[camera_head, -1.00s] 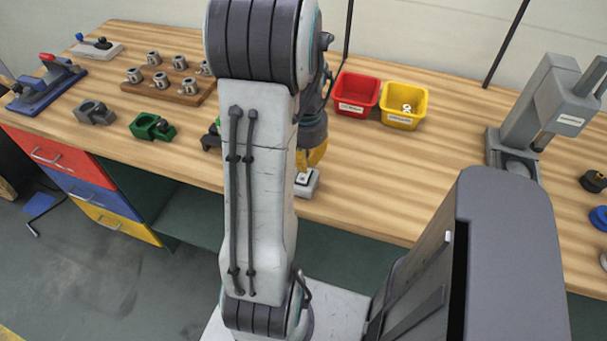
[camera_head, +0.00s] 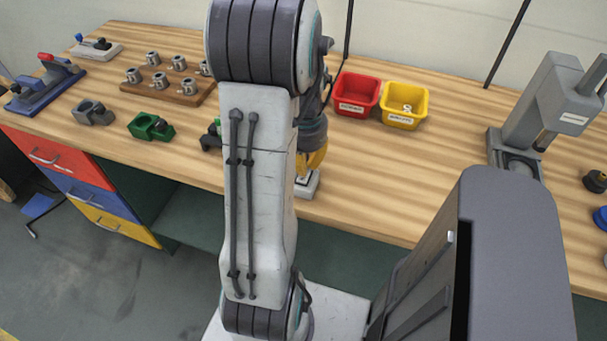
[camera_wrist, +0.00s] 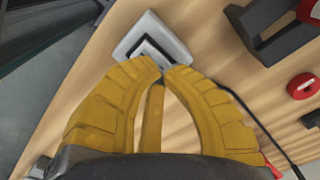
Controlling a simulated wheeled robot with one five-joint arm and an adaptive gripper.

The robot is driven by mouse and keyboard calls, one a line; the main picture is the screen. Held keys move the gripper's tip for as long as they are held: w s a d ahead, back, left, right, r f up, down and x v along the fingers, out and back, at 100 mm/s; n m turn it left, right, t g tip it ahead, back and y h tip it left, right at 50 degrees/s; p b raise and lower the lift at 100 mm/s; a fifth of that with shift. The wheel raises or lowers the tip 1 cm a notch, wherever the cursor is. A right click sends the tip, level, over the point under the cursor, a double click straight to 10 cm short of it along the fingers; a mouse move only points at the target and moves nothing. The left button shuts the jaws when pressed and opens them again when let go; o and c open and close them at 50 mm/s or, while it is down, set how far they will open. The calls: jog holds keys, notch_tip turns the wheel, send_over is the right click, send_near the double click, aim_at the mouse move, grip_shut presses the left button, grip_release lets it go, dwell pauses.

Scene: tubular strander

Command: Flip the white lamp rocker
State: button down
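The switch box (camera_head: 308,187) is a small pale block near the front edge of the bench, partly hidden by my arm in the head view. In the wrist view the switch box (camera_wrist: 128,42) has a light frame around a dark inset, with the white rocker (camera_wrist: 148,49) in it. My gripper (camera_wrist: 161,66) has yellow fingers that converge with their tips together, holding nothing. The tips overlap the rocker's lower edge in the wrist view; I cannot tell whether they touch it. In the head view my gripper (camera_head: 312,165) is just above the box.
A red bin (camera_head: 355,94) and a yellow bin (camera_head: 404,105) stand behind, to the right. A green fixture (camera_head: 151,127) and a wooden block with metal parts (camera_head: 178,90) are to the left. A grey press (camera_head: 545,105) stands at the right. The bench between bins and press is clear.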

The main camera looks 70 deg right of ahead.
jog(key=shift+f+b, duration=0.5)
jog(key=shift+f, duration=0.15)
jog(key=shift+r, duration=0.1)
dwell(0.3)
jog(key=shift+r+p, duration=2.9)
jog(key=shift+r, duration=0.6)
